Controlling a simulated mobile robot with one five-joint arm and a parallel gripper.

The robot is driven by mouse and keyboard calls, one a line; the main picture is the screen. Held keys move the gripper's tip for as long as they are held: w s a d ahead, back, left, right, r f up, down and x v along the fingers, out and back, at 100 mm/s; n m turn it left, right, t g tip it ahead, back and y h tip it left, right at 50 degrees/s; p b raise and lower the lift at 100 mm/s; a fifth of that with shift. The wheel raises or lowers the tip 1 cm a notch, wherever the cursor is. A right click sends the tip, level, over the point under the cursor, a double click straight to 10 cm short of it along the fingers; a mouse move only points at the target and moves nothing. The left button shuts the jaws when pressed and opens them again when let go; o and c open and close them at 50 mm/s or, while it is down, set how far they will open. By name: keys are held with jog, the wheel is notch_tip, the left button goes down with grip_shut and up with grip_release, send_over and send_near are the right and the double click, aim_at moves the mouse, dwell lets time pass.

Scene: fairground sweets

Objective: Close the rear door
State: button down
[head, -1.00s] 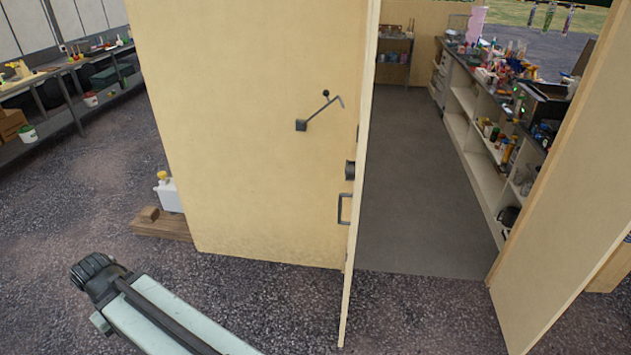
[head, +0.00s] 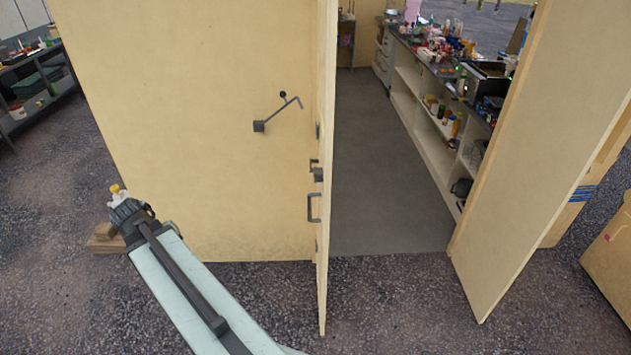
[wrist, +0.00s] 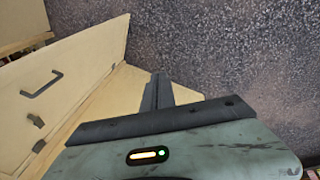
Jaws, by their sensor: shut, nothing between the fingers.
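The rear doorway has a cream door leaf on each side. The left leaf (head: 323,230) stands open, nearly edge-on to me, with a dark pull handle (head: 313,207) and latch parts on its left face. The right leaf (head: 530,150) also stands open, swung outward. In the wrist view a cream panel with a dark handle (wrist: 41,84) lies at the left. My gripper (wrist: 158,78) is shut and empty, over or beside a cream panel edge; I cannot tell whether it touches. In the head view my arm reaches left of the left leaf; the fingers cannot be made out.
A hooked metal stay (head: 278,112) sticks out from the cream wall (head: 190,180). A wooden block (head: 104,240) lies at the wall's foot. Inside, a counter with shelves (head: 430,100) runs along the right. The grey floor (head: 385,190) between the leaves is clear.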

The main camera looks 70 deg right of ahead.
jog(key=s+d+r+m+g+h+p, duration=0.2)
jog(key=s+d+r+m+p, duration=0.3)
jog(key=s+d, duration=0.8)
jog(key=s+d+r+m+g+h+p, duration=0.1)
jog(key=s+d+r+m, duration=0.2)
jog(key=s+d+r, duration=0.75)
jog(key=s+d+r+b+x, duration=0.1)
jog(key=b+x, duration=0.3)
jog(key=x, duration=0.5)
jog(key=s+d+r+b+x, duration=0.1)
jog(key=b+x, duration=0.3)
jog(key=x, duration=0.4)
jog(key=shift+s+d, duration=0.2)
jog(key=shift+d, duration=0.35)
